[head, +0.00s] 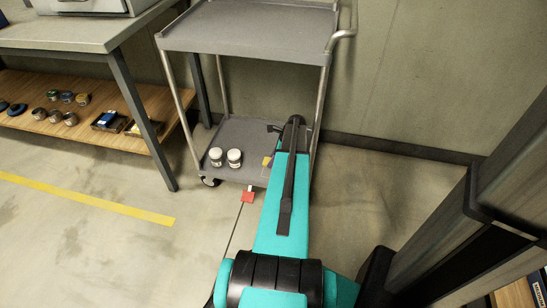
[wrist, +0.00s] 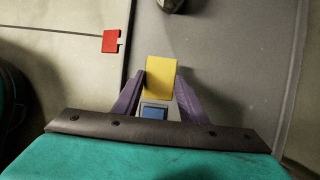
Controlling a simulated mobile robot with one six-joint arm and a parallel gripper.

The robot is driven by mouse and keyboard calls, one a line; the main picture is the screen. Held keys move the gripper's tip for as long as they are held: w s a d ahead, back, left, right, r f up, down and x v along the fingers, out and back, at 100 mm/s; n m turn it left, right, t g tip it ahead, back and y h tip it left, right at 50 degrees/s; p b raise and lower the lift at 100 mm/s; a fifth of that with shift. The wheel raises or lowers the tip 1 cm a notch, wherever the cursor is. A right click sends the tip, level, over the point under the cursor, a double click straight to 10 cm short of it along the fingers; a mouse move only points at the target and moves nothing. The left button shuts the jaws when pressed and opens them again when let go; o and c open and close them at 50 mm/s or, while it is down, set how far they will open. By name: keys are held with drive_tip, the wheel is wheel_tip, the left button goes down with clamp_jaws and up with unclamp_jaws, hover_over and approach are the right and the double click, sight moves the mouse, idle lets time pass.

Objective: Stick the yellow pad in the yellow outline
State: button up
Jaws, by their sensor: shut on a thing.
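The yellow pad (wrist: 160,77) is a small flat rectangle between the two purple fingers of my gripper (wrist: 160,88) in the wrist view. My gripper is shut on it. In the head view the yellow pad (head: 266,161) shows small over the cart's lower shelf, beside my arm, which hides most of my gripper. I cannot tell whether the pad touches the shelf. A yellow outline is not visible in either view. A small blue square (wrist: 154,111) shows between the fingers, below the pad in the wrist picture.
A grey cart (head: 246,33) stands ahead, with two white-lidded jars (head: 225,158) on its lower shelf (head: 238,133). Floor (head: 110,240) at left is clear.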

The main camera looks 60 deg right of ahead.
drive_tip(key=shift+f, duration=1.9)
drive_tip(key=shift+p, duration=0.65)
drive_tip(key=shift+f, duration=1.15)
idle(0.8)
idle(0.5)
drive_tip(key=shift+f+p, duration=0.45)
drive_tip(key=shift+f, duration=0.25)
idle(1.5)
drive_tip(key=o, duration=1)
drive_tip(key=shift+r, duration=0.1)
